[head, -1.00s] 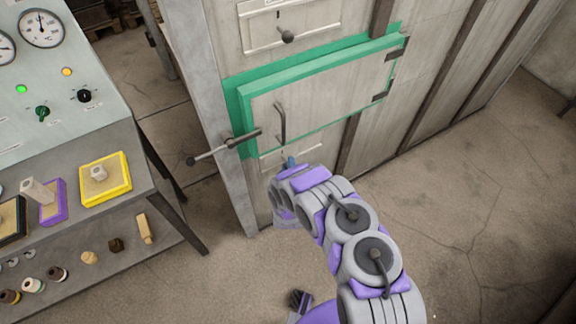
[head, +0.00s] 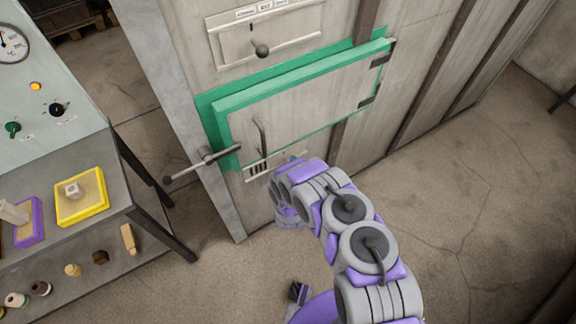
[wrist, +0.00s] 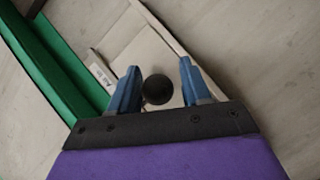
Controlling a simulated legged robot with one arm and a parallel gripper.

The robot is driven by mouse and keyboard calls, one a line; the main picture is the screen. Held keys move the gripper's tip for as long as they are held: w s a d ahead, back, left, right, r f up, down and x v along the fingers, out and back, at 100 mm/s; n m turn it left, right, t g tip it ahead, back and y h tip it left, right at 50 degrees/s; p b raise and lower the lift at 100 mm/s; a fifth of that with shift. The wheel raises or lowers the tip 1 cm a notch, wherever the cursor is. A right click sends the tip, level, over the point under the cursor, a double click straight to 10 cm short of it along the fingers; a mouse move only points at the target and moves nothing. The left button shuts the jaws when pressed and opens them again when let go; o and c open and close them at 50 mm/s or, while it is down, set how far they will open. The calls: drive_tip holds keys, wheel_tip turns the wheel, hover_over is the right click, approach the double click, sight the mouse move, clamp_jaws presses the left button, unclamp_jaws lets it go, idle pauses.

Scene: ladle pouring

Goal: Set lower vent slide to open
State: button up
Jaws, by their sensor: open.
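The lower vent slide is a pale framed plate (head: 257,169) with dark slots, just under the green-framed door in the head view. My arm hides its right part there. In the wrist view its panel (wrist: 150,42) shows with a round dark knob (wrist: 158,89). My gripper (wrist: 155,80) is open, with one blue fingertip on each side of the knob. I cannot tell whether either finger touches it.
The green-framed door (head: 300,98) has a vertical handle (head: 262,138) and a latch lever (head: 203,162) sticking out left. An upper vent slide (head: 290,36) with a knob (head: 261,49) is above. A workbench (head: 120,190) stands at left.

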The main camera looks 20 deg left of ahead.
drive_tip(key=shift+o, duration=0.7)
drive_tip(key=shift+d+r, duration=0.1)
drive_tip(key=shift+d, duration=0.15)
drive_tip(key=shift+d+r, duration=0.15)
drive_tip(key=shift+d, duration=0.15)
drive_tip(key=shift+s+a, duration=0.15)
drive_tip(key=shift+s, duration=0.1)
drive_tip(key=p+v, duration=0.6)
drive_tip(key=v, duration=1.1)
drive_tip(key=shift+d, duration=0.2)
drive_tip(key=shift+w+d, duration=0.1)
drive_tip(key=shift+d, duration=0.05)
